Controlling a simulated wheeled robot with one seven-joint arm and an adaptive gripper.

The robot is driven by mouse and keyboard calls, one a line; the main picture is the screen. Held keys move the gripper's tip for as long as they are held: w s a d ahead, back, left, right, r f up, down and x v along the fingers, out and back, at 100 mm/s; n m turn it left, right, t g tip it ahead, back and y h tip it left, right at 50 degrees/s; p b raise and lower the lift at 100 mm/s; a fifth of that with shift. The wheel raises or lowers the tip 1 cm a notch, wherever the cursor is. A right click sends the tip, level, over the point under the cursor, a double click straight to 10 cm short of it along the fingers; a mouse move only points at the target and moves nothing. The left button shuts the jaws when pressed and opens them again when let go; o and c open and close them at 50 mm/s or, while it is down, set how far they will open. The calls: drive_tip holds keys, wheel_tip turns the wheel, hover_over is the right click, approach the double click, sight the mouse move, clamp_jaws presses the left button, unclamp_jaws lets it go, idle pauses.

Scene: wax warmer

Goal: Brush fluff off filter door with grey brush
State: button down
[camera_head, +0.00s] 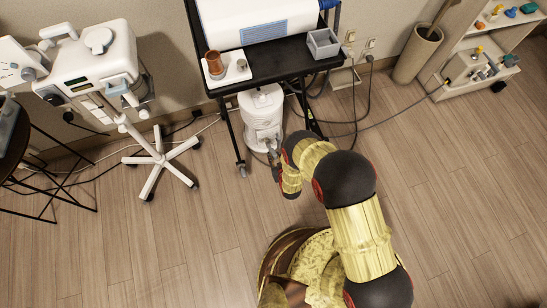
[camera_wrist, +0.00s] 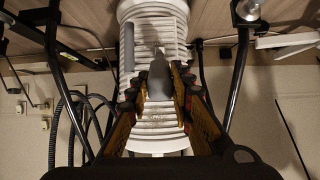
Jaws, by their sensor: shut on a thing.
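The white, ribbed unit (camera_head: 262,112) stands on the floor under the black cart. In the wrist view its slatted front, which looks like the filter door (camera_wrist: 155,126), fills the middle. My gripper (camera_head: 272,150) is at the unit's lower front. In the wrist view my gripper (camera_wrist: 159,88) is shut on a grey, tapered thing that looks like the grey brush (camera_wrist: 158,78). It lies in front of the slats; I cannot tell whether it touches them. The fingers hide part of it. I cannot make out any fluff.
The black cart (camera_head: 275,65) has thin legs close on both sides of the unit. Cables (camera_head: 365,105) hang and lie to its right. A wheeled white machine (camera_head: 100,60) stands at left, and a shelf (camera_head: 480,75) at upper right. The floor in front is mostly clear.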

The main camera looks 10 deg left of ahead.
drive_tip(key=shift+w+d, duration=0.45)
drive_tip(key=shift+d, duration=0.15)
drive_tip(key=shift+w+d, duration=0.4)
drive_tip(key=shift+d, duration=0.2)
drive_tip(key=shift+a, duration=0.1)
drive_tip(key=shift+s+a, duration=0.5)
drive_tip(key=shift+a, duration=0.15)
drive_tip(key=shift+s+a, duration=0.45)
drive_tip(key=shift+a, duration=0.2)
drive_tip(key=a, duration=0.1)
drive_tip(key=s+a, duration=0.1)
drive_tip(key=a, duration=0.1)
drive_tip(key=shift+s, duration=0.25)
